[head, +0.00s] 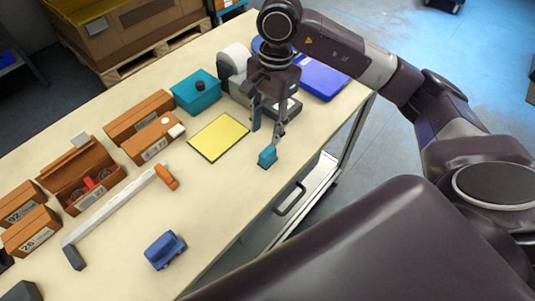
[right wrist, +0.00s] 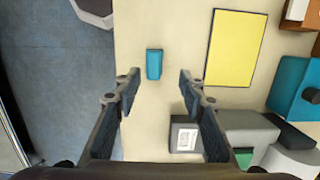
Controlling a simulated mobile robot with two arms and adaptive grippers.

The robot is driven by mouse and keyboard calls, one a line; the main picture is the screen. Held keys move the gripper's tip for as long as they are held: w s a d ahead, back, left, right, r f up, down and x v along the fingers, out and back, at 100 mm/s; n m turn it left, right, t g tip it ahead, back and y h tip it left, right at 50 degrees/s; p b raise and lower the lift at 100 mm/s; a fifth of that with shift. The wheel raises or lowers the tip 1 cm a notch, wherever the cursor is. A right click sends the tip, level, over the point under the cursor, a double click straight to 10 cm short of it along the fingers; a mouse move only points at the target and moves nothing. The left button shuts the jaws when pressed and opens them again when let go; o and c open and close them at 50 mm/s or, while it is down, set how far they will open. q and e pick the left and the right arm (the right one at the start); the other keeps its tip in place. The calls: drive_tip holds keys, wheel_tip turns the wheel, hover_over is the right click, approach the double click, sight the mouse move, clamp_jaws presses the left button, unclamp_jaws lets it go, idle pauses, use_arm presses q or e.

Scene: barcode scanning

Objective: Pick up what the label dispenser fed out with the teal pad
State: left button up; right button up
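The small teal pad (head: 267,157) lies on the table near its front edge. It also shows in the right wrist view (right wrist: 154,64), just beyond my fingertips. My right gripper (head: 268,132) is open and empty above the table, its fingers (right wrist: 159,82) apart on either side of the line to the pad. The grey label dispenser (head: 232,72) with a white roll stands behind my right gripper, partly hidden by it. In the right wrist view, a white label with a dark printed code (right wrist: 187,138) lies on a dark grey block by the dispenser (right wrist: 250,128). My left gripper is not in view.
A yellow mat (head: 218,138) lies left of the pad. A teal box with a black knob (head: 195,94), a blue tray (head: 322,78) and several brown boxes (head: 142,115) stand around. A blue device (head: 165,250) lies nearer. The table around the pad is clear.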

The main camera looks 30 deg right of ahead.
sight(268, 151)
drive_tip(key=f, duration=0.2)
drive_tip(key=shift+s+f+p, duration=0.25)
drive_tip(key=shift+f+p, duration=0.05)
drive_tip(key=shift+p, duration=0.05)
drive_tip(key=f+p, duration=0.1)
drive_tip(key=f, duration=0.1)
drive_tip(key=f+p, duration=0.1)
drive_tip(key=shift+s+a+f, duration=0.15)
drive_tip(key=shift+s+f, duration=0.25)
drive_tip(key=shift+f, duration=0.65)
clamp_jaws()
